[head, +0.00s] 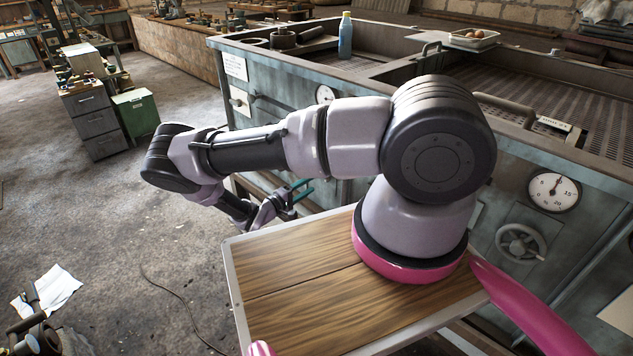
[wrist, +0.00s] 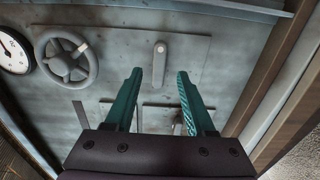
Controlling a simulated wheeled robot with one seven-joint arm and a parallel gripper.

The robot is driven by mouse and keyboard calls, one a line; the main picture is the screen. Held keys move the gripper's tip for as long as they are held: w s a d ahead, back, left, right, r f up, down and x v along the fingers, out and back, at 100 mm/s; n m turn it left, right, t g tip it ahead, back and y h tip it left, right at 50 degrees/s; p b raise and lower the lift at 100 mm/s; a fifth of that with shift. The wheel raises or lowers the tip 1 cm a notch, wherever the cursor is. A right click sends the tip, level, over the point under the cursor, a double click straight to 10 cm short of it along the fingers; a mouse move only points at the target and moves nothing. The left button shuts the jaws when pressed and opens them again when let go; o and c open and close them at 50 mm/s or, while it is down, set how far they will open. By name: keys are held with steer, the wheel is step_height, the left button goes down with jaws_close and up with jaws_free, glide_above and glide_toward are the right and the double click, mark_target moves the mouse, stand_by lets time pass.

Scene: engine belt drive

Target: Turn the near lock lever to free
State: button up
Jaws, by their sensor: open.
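A short grey lever (wrist: 159,66) with a rounded top end sits on a flat plate on the blue-grey machine front in the wrist view. It hangs straight down. I cannot tell whether it is the near lock lever, and no free mark is readable. My gripper (wrist: 159,76) is open and empty, with its teal fingertips on either side of the lever in the picture; they look short of it. In the head view my gripper (head: 298,192) is low beside the machine, and my arm hides the panel there.
A handwheel (wrist: 66,57) and a round gauge (wrist: 13,52) are left of the lever. Lower panel fittings (wrist: 150,118) are partly hidden behind my fingers. A brown upright (wrist: 277,80) stands close on the right. The floor (head: 120,220) left of the machine is mostly clear.

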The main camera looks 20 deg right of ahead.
steer(key=v, duration=0.5)
stand_by(0.3)
steer(key=s+r+m+g+y, duration=0.2)
steer(key=r+m+g+y, duration=0.15)
steer(key=r, duration=0.85)
steer(key=s+a+r+m+g+y, duration=0.15)
steer(key=r+y, duration=0.35)
steer(key=r, duration=0.8)
steer(key=s+r+m+g+y, duration=0.1)
steer(key=r+m+g+y, duration=0.25)
steer(key=r, duration=0.85)
steer(key=s+d+r+t+y, duration=0.1)
steer(key=s+r+t+y, duration=0.5)
steer(key=s+r, duration=1.2)
step_height(320, 180, up, 4)
steer(key=t, duration=0.3)
steer(key=shift+s+d+y, duration=0.2)
steer(key=shift+d+y, duration=0.1)
steer(key=shift+d, duration=0.1)
steer(key=shift+w, duration=0.15)
